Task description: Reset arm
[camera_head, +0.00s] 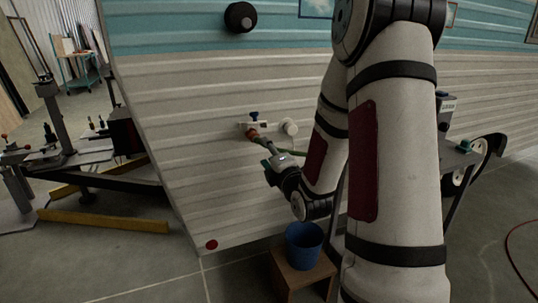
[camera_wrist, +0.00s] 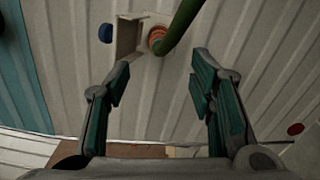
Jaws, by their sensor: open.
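My gripper (camera_head: 272,164) is in front of the camper wall (camera_head: 190,160), just below a small wall inlet (camera_head: 246,126). In the wrist view my gripper (camera_wrist: 162,72) has its two green-padded fingers spread apart with nothing between them. A green hose (camera_wrist: 183,22) runs to an orange-brown fitting (camera_wrist: 157,38) at the inlet, beyond the fingertips. The fitting also shows in the head view (camera_head: 252,135). My arm hides part of the wall and of the hose.
A blue bucket (camera_head: 304,248) stands on a wooden stool (camera_head: 284,270) below my gripper. A tow hitch frame (camera_head: 90,178) is at left. A red hose (camera_head: 510,250) lies on the floor at right.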

